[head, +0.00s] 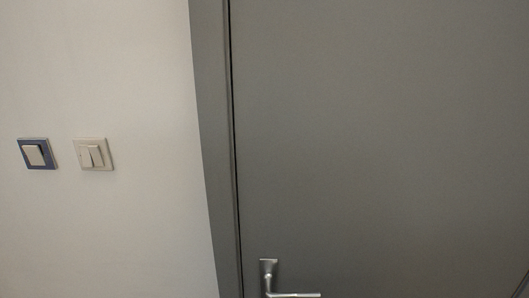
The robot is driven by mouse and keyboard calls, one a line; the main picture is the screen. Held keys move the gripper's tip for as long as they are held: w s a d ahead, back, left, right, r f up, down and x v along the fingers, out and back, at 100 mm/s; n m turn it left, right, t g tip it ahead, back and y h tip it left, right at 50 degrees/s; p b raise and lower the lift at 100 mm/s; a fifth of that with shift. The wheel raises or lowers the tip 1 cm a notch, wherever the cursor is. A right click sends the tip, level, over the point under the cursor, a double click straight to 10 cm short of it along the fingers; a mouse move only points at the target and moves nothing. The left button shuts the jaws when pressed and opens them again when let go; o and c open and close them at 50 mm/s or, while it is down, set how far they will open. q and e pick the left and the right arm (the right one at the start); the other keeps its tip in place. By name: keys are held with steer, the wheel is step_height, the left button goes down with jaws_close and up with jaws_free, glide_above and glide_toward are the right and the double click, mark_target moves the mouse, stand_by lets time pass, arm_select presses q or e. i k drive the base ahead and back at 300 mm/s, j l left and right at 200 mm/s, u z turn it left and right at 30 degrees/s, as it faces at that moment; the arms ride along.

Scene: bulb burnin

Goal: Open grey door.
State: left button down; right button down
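The grey door (380,130) fills the middle and right of the head view. It looks shut, with only a thin dark gap along its left edge beside the grey frame (213,130). A silver lever handle (268,272) sits at the bottom of the view near the door's left edge. Its lever points right, and its lowest part is close to the bottom edge of the picture. Neither of my grippers is in view.
A pale wall (100,220) lies left of the frame. It carries a switch with a blue surround (49,155) and a beige double switch (94,154). No obstacle shows in front of the door; the floor is out of view.

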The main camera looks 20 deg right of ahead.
mark_target(382, 147)
steer(key=z, duration=1.55)
